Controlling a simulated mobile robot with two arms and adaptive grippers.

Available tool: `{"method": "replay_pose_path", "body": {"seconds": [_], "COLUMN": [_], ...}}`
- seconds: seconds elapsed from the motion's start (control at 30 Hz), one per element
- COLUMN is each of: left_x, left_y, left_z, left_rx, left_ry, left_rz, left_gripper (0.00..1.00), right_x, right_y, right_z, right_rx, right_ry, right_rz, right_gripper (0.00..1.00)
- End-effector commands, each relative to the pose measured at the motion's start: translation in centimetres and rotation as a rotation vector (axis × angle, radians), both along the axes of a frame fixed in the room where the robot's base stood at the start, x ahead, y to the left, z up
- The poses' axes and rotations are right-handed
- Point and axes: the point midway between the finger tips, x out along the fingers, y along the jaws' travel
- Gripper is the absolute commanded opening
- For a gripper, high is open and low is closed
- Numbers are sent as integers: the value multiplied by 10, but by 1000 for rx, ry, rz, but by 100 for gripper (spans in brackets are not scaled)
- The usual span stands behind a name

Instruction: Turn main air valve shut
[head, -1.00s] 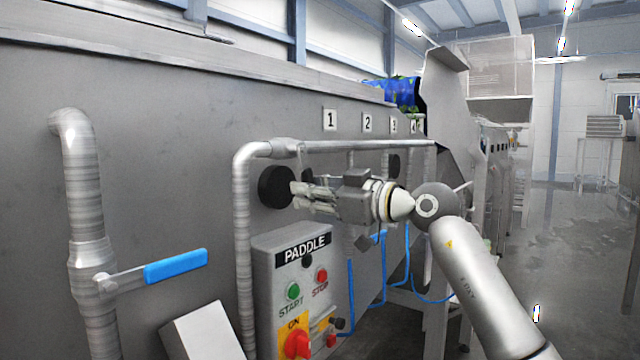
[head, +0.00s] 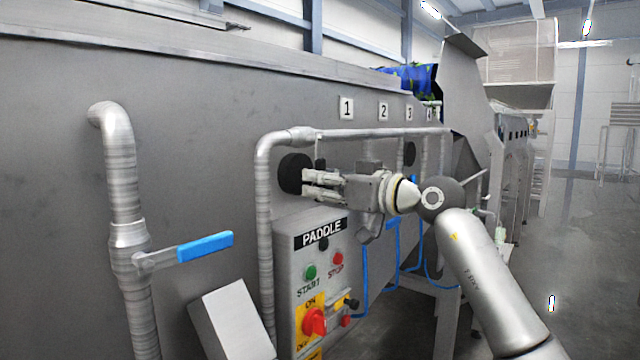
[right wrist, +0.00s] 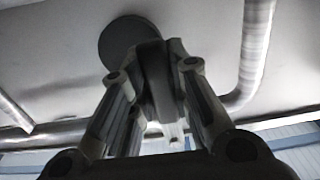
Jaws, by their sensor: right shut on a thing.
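My right gripper (head: 312,185) is at the machine's side wall, just above the PADDLE box, with its fingers pointing left at a round black disc (head: 291,173). In the right wrist view the gripper (right wrist: 158,130) is shut on a dark grey lever-like part (right wrist: 155,80), with the black disc (right wrist: 128,38) behind it. Most of this part is hidden by the fingers in the head view, and no label on it is readable. A separate valve with a blue lever (head: 205,246) sits on the vertical pipe at left; its lever sticks out sideways, untouched. My left gripper is out of view.
The PADDLE control box (head: 318,285) with buttons and a red rotary switch is just below my right gripper. A grey pipe (head: 265,230) bends above it. Number plates (head: 347,108) line the wall. Blue hoses (head: 364,285) hang below. Open floor lies at right.

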Motion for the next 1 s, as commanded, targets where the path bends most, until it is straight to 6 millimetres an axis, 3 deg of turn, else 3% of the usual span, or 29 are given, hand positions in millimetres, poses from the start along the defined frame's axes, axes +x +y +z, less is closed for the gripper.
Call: {"method": "replay_pose_path", "body": {"seconds": [0.07,0.1,0.27,0.67,1.0], "left_x": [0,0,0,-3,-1], "left_y": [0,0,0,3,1], "left_z": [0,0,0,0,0], "left_rx": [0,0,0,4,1], "left_ry": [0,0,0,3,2], "left_rz": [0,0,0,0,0], "left_gripper": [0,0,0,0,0], "right_x": [0,0,0,-2,-31], "right_y": [1,1,1,-3,-43], "right_z": [-1,-1,-1,0,0], "right_rx": [5,5,3,3,3], "right_ry": [9,9,6,2,1], "right_rz": [3,3,3,1,0], "right_gripper": [0,21,41,41,41]}}
